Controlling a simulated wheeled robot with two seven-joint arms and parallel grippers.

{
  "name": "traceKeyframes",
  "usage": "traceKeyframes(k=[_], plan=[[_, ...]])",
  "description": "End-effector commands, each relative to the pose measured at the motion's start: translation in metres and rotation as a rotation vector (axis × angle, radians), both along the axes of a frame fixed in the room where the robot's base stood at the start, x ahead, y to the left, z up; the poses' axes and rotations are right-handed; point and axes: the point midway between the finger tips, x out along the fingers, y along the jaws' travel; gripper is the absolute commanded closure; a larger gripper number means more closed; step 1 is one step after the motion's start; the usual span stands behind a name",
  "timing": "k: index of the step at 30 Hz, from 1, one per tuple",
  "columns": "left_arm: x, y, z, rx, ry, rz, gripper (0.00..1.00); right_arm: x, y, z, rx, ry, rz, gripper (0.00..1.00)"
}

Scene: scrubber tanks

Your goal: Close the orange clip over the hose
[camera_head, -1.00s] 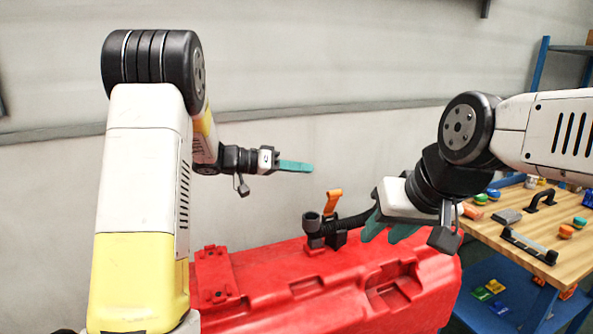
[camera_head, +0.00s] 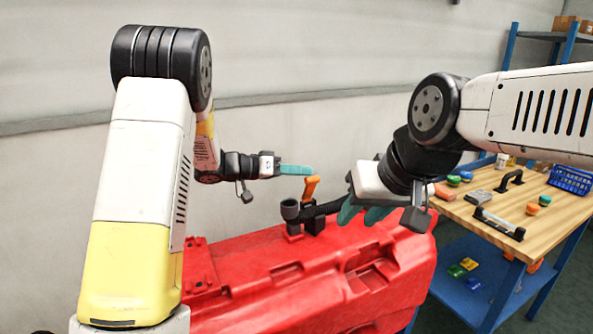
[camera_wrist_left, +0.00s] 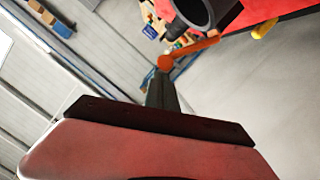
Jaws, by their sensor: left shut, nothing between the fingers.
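The orange clip (camera_head: 310,188) stands up, tilted, above its black holder on the red tank (camera_head: 290,270). It also shows in the left wrist view (camera_wrist_left: 190,49), close to the fingertips, beside a dark round opening (camera_wrist_left: 196,10). The black hose (camera_head: 325,209) runs from the grey fitting (camera_head: 290,209) to the right, past the clip's base. My left gripper (camera_head: 308,170) is shut and empty, its tip just above the clip's upper end; contact is unclear. My right gripper (camera_head: 362,213) is at the hose's right part; its teal fingers partly hide the hose, and its grip is unclear.
A wooden workbench (camera_head: 480,215) with handles, small coloured parts and a blue basket (camera_head: 570,180) stands at the right. A blue shelf rack (camera_head: 540,35) is behind it. The wall is close behind the tank.

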Motion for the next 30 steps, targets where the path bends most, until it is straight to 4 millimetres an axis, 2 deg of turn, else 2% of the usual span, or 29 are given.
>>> traceKeyframes(k=[19,30], plan=[[-0.013,-0.005,-0.001,0.045,-0.11,0.002,1.0,0.0,0.0,0.0,0.0,0.0,0.0,0.64],[-0.041,-0.016,-0.011,0.151,-0.363,0.001,1.0,0.0,0.0,0.0,0.0,0.0,0.0,0.64]])
